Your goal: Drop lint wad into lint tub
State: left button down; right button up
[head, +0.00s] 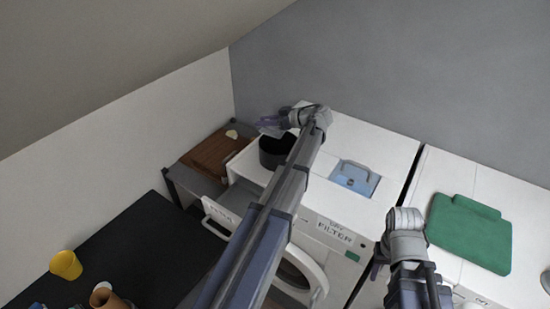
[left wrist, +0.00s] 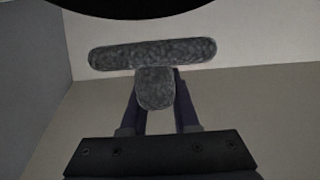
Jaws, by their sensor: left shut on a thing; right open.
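The lint wad (left wrist: 152,55) is a speckled grey, T-shaped piece with a wide bar and a short stem. My left gripper (left wrist: 157,90) is shut on its stem in the left wrist view. In the head view my left gripper (head: 266,122) is at the back left of the white machine, just beyond the dark round lint tub (head: 271,158). My left arm covers part of the tub, and its inside is dark. A black curved edge tops the wrist view; I cannot tell surely what it is. My right gripper (head: 374,268) is open, low in front of the machines.
The white machine (head: 345,215) has a blue lidded panel (head: 355,177) on top and an open round door (head: 310,270). A brown board (head: 215,152) is at left. A yellow cup (head: 66,264) stands on the dark table (head: 140,250).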

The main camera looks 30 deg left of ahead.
pick_arm(q)
jog(key=shift+d+r, duration=0.1)
jog(key=c, duration=0.6)
grip_release()
jog(key=p+v, duration=0.3)
jog(key=v, duration=0.4)
jog(key=shift+d+r, duration=0.1)
jog(key=shift+d, duration=0.35)
